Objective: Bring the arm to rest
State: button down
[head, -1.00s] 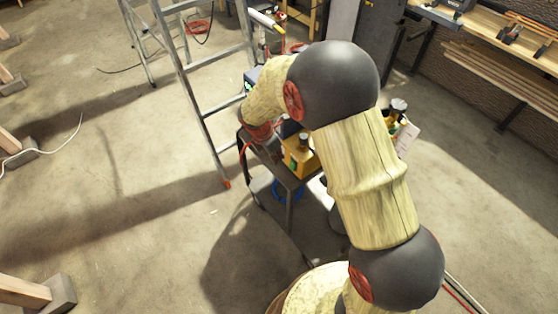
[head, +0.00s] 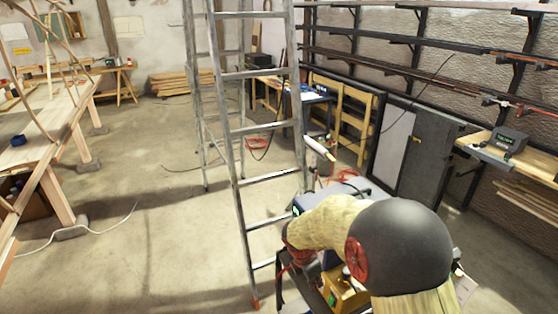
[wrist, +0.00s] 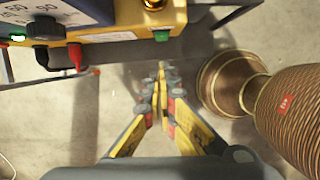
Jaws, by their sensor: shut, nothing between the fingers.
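My gripper (wrist: 160,95) shows in the wrist view with its yellow-and-grey fingers brought together at the tips, nothing between them. Bare concrete floor lies below it in that view. In the head view my arm, with its pale cover and dark round joint, reaches in from the bottom right; the gripper itself is hidden there. A cart with a yellow device (head: 345,290) is partly hidden behind the arm. In the wrist view a yellow-cased instrument (wrist: 85,30) with a dial, black knob and red plug is close beyond the fingertips, apart from them.
An aluminium stepladder (head: 235,130) stands just left of the arm and cart. A workbench with bent laths (head: 45,120) is at the left. Wall racks (head: 430,45) and a grey cabinet (head: 430,155) are at the right. The floor (head: 160,235) between bench and ladder is mostly clear.

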jog(key=s+m+g, duration=0.1)
jog(key=s+m, duration=0.4)
jog(key=m, duration=0.1)
jog(key=s+d+r+m+t+y, duration=0.3)
jog(key=s+r+m+t, duration=0.2)
jog(key=s+r+m, duration=1.1)
jog(key=s+v, duration=0.1)
jog(key=v, duration=1)
jog(key=shift+s, duration=0.5)
